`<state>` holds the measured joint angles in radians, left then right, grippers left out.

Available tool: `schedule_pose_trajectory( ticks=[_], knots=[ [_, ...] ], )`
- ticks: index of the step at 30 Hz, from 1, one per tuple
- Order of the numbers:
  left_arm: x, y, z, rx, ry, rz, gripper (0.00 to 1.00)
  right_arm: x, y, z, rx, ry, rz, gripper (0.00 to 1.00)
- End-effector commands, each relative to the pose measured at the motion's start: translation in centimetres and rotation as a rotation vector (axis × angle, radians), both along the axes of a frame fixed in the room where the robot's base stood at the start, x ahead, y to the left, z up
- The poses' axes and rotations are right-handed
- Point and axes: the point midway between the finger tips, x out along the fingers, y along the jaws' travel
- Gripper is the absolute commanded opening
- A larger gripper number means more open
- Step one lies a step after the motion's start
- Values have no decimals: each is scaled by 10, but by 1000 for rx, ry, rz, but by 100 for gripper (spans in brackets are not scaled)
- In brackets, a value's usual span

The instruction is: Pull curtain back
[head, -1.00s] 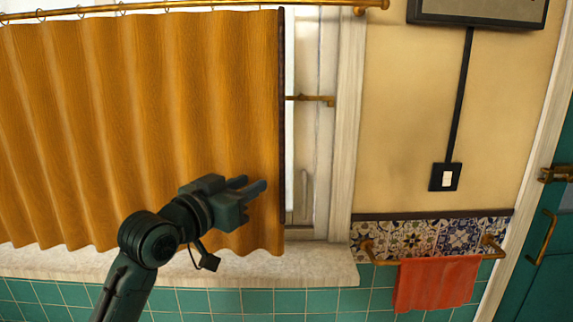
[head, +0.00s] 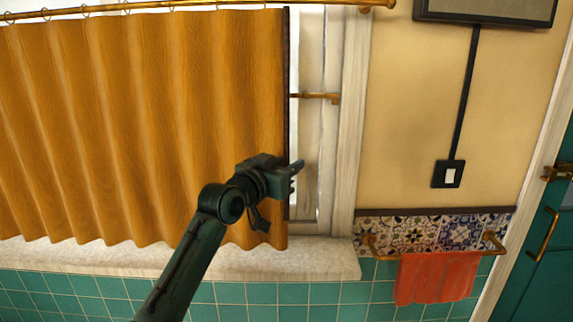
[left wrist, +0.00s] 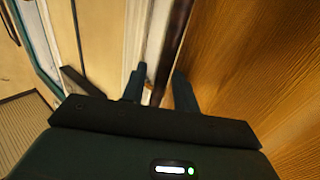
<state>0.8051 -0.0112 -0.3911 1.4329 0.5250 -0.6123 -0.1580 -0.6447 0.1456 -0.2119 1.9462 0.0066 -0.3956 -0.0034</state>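The orange-brown curtain (head: 130,120) hangs in folds from a brass rod (head: 200,4) and covers most of the window. Its dark right edge (head: 286,90) hangs beside the exposed strip of window frame (head: 310,150). My left gripper (head: 296,169) is at the lower part of this edge, with its fingers pointing right. In the left wrist view the gripper (left wrist: 160,78) is open, and the dark edge (left wrist: 172,45) runs between its two fingers. I cannot tell whether either finger touches the cloth. My right gripper is not in view.
A pale stone sill (head: 300,262) lies below the curtain, above green tiles (head: 240,295). A brass latch (head: 318,97) sticks out from the window frame. To the right are a light switch (head: 447,174), a red towel (head: 435,277) on a brass rail, and a green door (head: 545,275).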

Motion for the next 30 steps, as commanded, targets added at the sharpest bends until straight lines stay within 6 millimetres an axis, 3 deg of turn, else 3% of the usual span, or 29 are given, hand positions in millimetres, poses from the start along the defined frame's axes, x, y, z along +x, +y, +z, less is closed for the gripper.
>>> schedule_pose_trajectory(
  ticks=[3,14,30],
  knots=[
    [0,0,0,0,0,0,28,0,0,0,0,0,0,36],
    [0,0,0,0,0,0,0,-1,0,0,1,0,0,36],
    [4,5,-2,3,1,2,0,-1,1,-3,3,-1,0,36]
  ],
)
